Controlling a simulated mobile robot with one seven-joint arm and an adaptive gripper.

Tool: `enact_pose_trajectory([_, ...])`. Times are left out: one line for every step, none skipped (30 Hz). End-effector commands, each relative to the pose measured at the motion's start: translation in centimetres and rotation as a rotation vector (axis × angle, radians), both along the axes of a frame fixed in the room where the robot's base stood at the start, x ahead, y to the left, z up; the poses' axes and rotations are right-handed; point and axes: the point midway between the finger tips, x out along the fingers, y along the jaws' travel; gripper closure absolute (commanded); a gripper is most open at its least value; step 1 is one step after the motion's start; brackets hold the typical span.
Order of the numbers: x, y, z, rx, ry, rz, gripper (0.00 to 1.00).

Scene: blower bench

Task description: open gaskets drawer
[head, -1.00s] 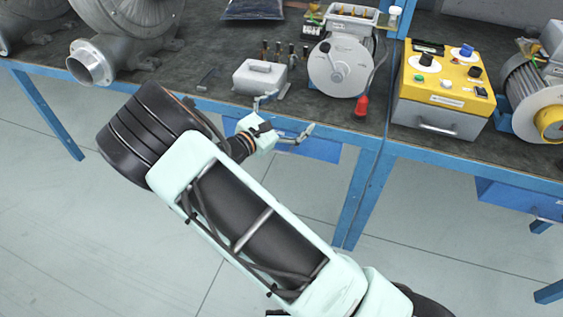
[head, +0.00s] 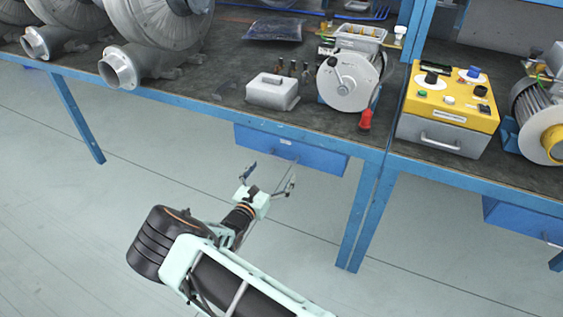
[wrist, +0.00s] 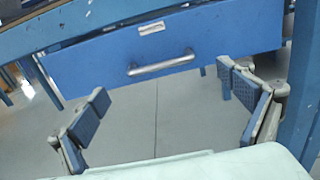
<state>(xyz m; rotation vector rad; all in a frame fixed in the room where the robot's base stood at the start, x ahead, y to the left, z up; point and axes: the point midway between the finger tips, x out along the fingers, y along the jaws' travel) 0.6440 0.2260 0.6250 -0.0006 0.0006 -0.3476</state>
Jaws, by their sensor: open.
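A blue drawer (head: 318,158) hangs under the front edge of the bench and looks shut. In the wrist view the drawer front (wrist: 215,42) fills the upper middle, with a silver bar handle (wrist: 161,63) and a small label (wrist: 151,28) too blurred to read. My gripper (head: 268,178) is open and empty, in front of and below the drawer in the head view. In the wrist view its two fingers (wrist: 168,92) are spread wide to either side of the handle, apart from it and lower in the picture.
The blue bench (head: 220,112) holds metal blowers (head: 165,35), a grey box (head: 272,92), a round winder-like machine (head: 348,80) and a yellow control box (head: 450,105). A second blue drawer (head: 520,218) is at the right. Blue legs (head: 360,215) stand right of the first drawer. The floor in front is clear.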

Motion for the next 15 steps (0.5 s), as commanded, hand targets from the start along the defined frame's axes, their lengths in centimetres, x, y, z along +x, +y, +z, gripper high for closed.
enact_pose_trajectory([1.0,-0.5,-0.2,0.0,-0.002,-0.003,0.05])
enact_pose_trajectory([1.6,-0.7,-0.2,0.0,-0.002,-0.003,0.05])
enact_pose_trajectory([2.3,-1.0,-0.2,0.001,-0.001,-0.003,0.05])
enact_pose_trajectory([2.8,-1.1,-0.2,0.0,-0.002,-0.002,0.05])
enact_pose_trajectory([3.3,-1.3,-0.2,0.001,-0.003,-0.002,0.05])
enact_pose_trajectory([3.8,-1.6,-0.2,0.001,-0.001,-0.003,0.05])
enact_pose_trajectory([4.2,-1.6,-0.2,0.002,-0.002,-0.002,0.05])
enact_pose_trajectory([4.6,-1.7,-0.1,0.002,-0.002,-0.002,0.05])
enact_pose_trajectory([5.0,-1.9,-0.1,0.002,-0.002,-0.002,0.05])
enact_pose_trajectory([5.2,-2.0,-0.1,0.001,-0.001,-0.002,0.05])
enact_pose_trajectory([5.5,-2.1,-0.1,0.001,-0.001,-0.001,0.05])
enact_pose_trajectory([5.7,-2.1,-0.1,0.001,-0.001,-0.001,0.05])
enact_pose_trajectory([5.8,-2.1,-0.1,0.001,0.0,0.0,0.05])
enact_pose_trajectory([5.9,-2.2,0.0,0.001,0.0,0.0,0.05])
enact_pose_trajectory([6.0,-2.2,0.0,0.0,0.0,0.0,0.05])
